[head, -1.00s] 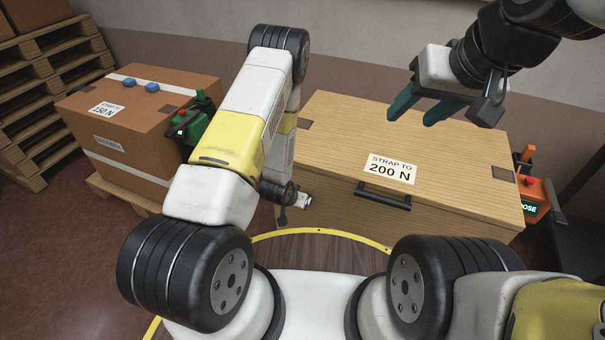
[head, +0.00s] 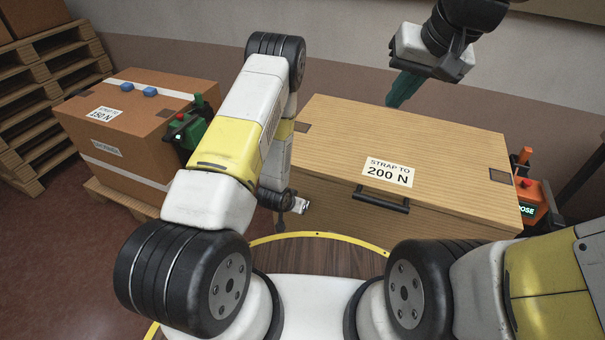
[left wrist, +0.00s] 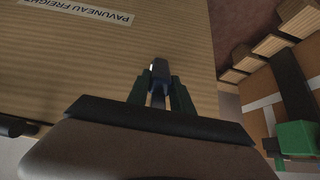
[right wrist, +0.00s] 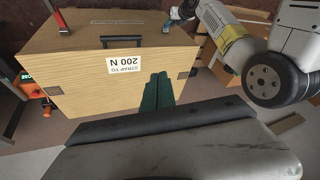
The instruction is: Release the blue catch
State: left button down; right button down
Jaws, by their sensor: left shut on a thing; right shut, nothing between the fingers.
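The wooden chest (head: 420,145) is labelled "STRAP TO 200 N" and has a black front handle (head: 382,200). In the left wrist view my left gripper (left wrist: 159,92) is shut on a dark blue piece, seemingly the blue catch (left wrist: 160,72), against the chest's wood. The right wrist view shows something blue at the chest's far edge (right wrist: 174,14), beside my left arm.
A brown strapped box (head: 120,125) with two small blue pieces on top stands at left on a pallet. A green device (head: 188,128) sits beside it. An orange device (head: 532,195) stands right of the chest. A red piece (right wrist: 60,20) shows at another chest corner.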

jog(key=w+a+f+m+g, duration=0.1)
jog(key=w+a+f+g, duration=0.1)
jog(key=w+a+f, duration=0.5)
jog(key=w+a+f+m+g, duration=0.1)
jog(key=w+f, duration=0.3)
jog(key=w, duration=0.6)
jog(key=w+a+f+g, duration=0.1)
jog(key=w+a+f, duration=0.1)
jog(key=f, duration=0.9)
jog(key=w+a+f+m+g+h, duration=0.1)
jog(key=a+f, duration=0.3)
jog(key=f, duration=0.8)
jog(key=w+a+f+g+h, duration=0.1)
jog(key=a+f, duration=0.3)
jog(key=f, duration=0.8)
jog(key=shift+w+f+m, duration=0.2)
jog(key=shift+w+m, duration=0.1)
jog(key=shift+w, duration=0.5)
pick_arm(q)
jog(key=shift+s, duration=0.1)
pick_arm(e)
jog(key=shift+s+a+f, duration=0.25)
jog(key=shift+s+f, duration=0.3)
jog(key=shift+s, duration=0.05)
jog(key=shift+s+a+f, duration=0.2)
jog(key=shift+s+f, duration=0.35)
jog(key=shift+s, duration=0.05)
jog(key=shift+s+a+f, duration=0.1)
jog(key=shift+s+f, duration=0.2)
jog(key=shift+s, duration=0.05)
